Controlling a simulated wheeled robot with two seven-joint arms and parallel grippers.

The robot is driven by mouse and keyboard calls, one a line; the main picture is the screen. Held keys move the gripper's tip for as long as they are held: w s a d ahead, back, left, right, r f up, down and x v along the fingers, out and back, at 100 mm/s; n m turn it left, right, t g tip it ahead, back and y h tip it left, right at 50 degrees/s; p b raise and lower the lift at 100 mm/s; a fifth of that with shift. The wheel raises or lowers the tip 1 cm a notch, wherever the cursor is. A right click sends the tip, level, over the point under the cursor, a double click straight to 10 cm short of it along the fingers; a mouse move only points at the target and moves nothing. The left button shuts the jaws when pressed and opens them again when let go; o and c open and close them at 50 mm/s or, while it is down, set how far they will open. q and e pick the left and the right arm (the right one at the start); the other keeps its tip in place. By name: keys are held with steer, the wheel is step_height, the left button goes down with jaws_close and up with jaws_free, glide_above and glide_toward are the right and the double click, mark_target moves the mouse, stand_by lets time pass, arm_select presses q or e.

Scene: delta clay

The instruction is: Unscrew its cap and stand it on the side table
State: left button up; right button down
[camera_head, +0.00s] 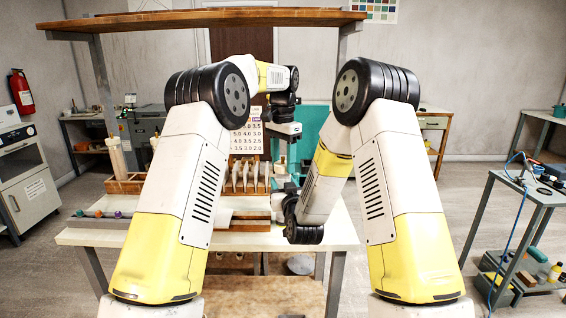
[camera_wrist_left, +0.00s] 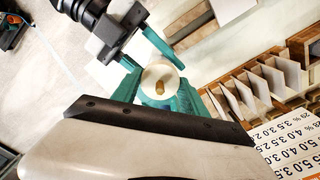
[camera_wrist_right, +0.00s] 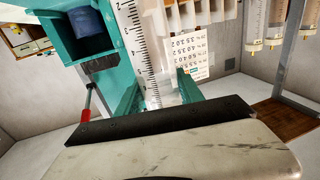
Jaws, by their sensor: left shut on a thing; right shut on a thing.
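In the left wrist view, my left gripper (camera_wrist_left: 158,94) has its teal fingers on either side of a round white top with a tan centre, which looks like the cap (camera_wrist_left: 161,73). My right gripper (camera_wrist_right: 160,98) is shut on a pale, see-through tube-like thing with a black graduated scale (camera_wrist_right: 138,45). In the left wrist view the right gripper's fingers reach in just beyond the cap. In the head view my left gripper (camera_head: 285,138) is above the right one, over the bench. The held thing is mostly hidden there, and I cannot tell how the cap sits on it.
A wooden rack (camera_head: 245,178) with upright cards and a number chart (camera_head: 246,132) stand close by on the bench (camera_head: 330,235). Pale tubes (camera_head: 116,155) stand at left. A metal side table (camera_head: 538,195) with a blue cable is at right. A shelf (camera_head: 200,18) spans overhead.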

arm_select(q)
steer(key=n, duration=2.1)
steer(key=shift+r, duration=0.1)
steer(key=n, duration=0.6)
steer(key=shift+n, duration=0.3)
steer(key=shift+r, duration=0.1)
steer(key=shift+r, duration=1)
